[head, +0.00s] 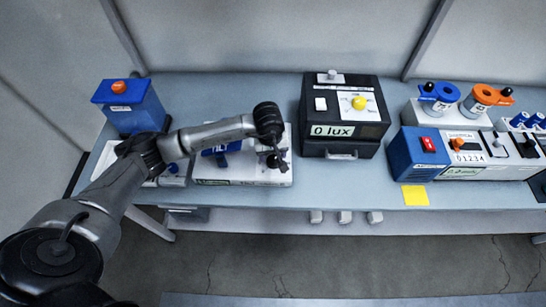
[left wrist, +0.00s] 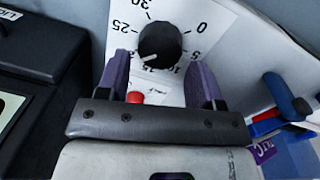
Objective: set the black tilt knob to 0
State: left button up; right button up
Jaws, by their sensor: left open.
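The black tilt knob (left wrist: 160,42) shows in the left wrist view on a white dial plate (left wrist: 222,30) marked with numbers including 0, 5, 25 and 30. Its white mark points down and to the left, away from the 0 at the upper right. My left gripper (left wrist: 158,62) is open, its two purple fingers apart, one toward each side of the knob's lower part. I cannot tell whether they touch it. In the head view my left gripper (head: 277,158) is over the right part of the white tilt unit (head: 245,172) and largely hides the knob.
A red button (left wrist: 135,97) shows between the fingers. A black lux box (head: 342,112) stands close to the right of the tilt unit. A blue box with an orange knob (head: 132,108) stands at the left. Instruments (head: 470,150) fill the table's right side.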

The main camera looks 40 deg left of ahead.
aim_at(274, 161)
pick_arm(q)
jog(key=shift+w+f, duration=0.1)
jog(key=shift+f, duration=1.35)
jog(key=c, duration=0.6)
jog(key=shift+c, duration=0.2)
jog(key=shift+n, duration=0.3)
